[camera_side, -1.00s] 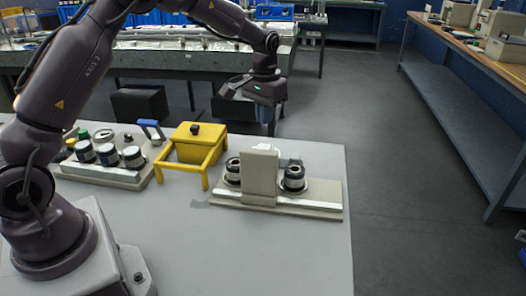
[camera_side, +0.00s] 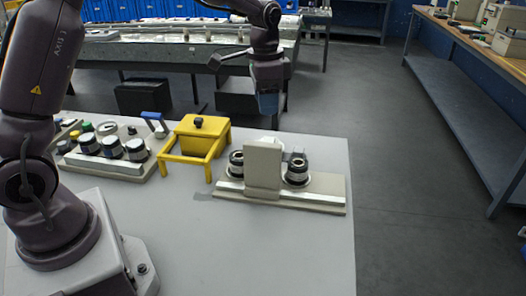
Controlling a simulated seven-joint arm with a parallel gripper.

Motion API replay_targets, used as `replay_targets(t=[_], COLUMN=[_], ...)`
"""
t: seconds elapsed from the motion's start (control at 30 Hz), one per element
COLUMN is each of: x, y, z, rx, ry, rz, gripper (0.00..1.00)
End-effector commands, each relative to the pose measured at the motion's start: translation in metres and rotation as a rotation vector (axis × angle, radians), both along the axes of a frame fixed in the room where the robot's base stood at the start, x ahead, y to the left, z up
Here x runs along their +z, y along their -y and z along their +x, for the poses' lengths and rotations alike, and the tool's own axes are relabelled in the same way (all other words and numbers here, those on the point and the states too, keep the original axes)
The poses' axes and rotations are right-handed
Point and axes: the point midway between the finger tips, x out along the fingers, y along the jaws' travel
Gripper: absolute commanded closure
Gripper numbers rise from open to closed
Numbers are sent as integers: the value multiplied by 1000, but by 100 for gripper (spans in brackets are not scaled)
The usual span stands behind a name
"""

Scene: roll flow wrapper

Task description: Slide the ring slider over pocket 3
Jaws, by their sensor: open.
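My gripper (camera_side: 268,108) hangs pointing down beyond the table's far edge, above and behind the beige roll fixture. It is open, with nothing seen in it, and it is apart from everything on the table. The beige roll fixture (camera_side: 325,187) has an upright plate (camera_side: 263,168) between two dark-ringed rolls, the left one (camera_side: 236,162) partly hidden and the right one (camera_side: 297,168) in clear view. A yellow frame (camera_side: 184,159) with a box and black knob stands left of it. I cannot tell which part is the ring slider or which place is pocket 3.
A panel (camera_side: 118,169) with several round knobs and a blue-handled lever (camera_side: 153,120) stands at the left. The grey table (camera_side: 250,250) is clear at the front and right. A long bench (camera_side: 165,55) stands behind, a workbench at the right.

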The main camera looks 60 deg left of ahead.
Motion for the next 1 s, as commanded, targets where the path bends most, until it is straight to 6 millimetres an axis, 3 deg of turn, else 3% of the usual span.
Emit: replay_targets(t=[0.13,0.37,0.8,1.0], x=[-5,-14,-99,-125], y=[4,4,4,4], z=[-12,-12,-12,-12], rx=[-256,-363,-359,-359], ry=[-25,-29,-31,-28], rz=[5,7,5,6], gripper=[51,51,51,51])
